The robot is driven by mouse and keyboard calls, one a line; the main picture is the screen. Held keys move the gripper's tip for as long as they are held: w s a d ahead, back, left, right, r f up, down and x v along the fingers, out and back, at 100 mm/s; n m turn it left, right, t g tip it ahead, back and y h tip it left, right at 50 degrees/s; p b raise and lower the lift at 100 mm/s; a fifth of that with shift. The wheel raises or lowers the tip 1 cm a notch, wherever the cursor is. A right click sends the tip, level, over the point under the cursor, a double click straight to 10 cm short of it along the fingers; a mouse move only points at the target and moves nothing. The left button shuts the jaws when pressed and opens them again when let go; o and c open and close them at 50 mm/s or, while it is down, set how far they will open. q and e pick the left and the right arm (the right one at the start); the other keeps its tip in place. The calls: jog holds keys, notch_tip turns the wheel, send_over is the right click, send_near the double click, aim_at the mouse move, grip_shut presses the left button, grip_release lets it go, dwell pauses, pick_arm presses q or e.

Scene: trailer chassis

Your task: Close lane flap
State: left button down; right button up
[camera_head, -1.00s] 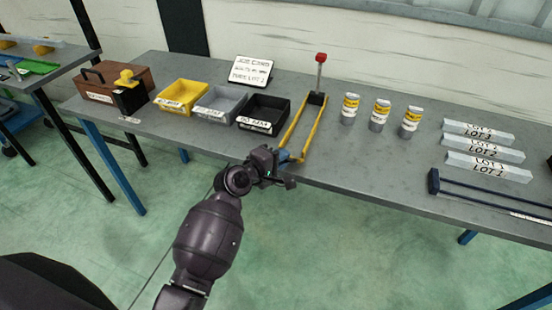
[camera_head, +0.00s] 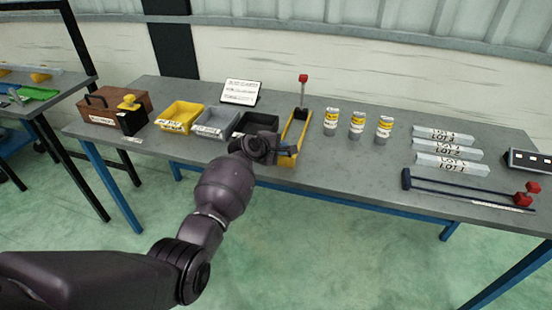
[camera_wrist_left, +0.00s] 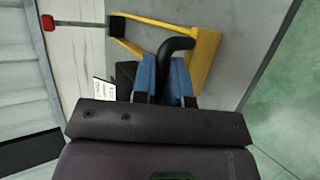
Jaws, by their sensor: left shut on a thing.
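The yellow-railed lane (camera_head: 298,126) runs front to back on the table, with a black block and a red-topped post (camera_head: 303,90) at its back end. Its yellow front flap (camera_head: 287,161) is at the table's front edge, and the wrist view also shows it (camera_wrist_left: 206,58) across the lane's near end. My left gripper (camera_head: 283,150) is at this front end. In the wrist view its blue fingers (camera_wrist_left: 166,78) are shut on a black curved handle (camera_wrist_left: 180,44) beside the flap. The fingers hide the handle's lower part. My right gripper is not in view.
Black (camera_head: 258,122), grey (camera_head: 213,121) and yellow (camera_head: 180,116) bins stand left of the lane. Three yellow-labelled cans (camera_head: 357,124) stand close on its right. Labelled lot bars (camera_head: 446,151) and a dark-railed lane (camera_head: 460,190) lie farther right.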

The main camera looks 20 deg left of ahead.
pick_arm(q)
jog(key=shift+w+a+r, duration=0.1)
jog(key=shift+w+r, duration=0.1)
jog(key=shift+w, duration=0.5)
jog(key=shift+w+r, duration=0.1)
jog(key=shift+w, duration=0.05)
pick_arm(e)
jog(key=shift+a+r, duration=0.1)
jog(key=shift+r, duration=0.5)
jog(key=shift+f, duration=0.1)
pick_arm(q)
jog(key=c, duration=1.2)
grip_release()
jog(key=shift+w, duration=0.1)
jog(key=shift+f, duration=0.2)
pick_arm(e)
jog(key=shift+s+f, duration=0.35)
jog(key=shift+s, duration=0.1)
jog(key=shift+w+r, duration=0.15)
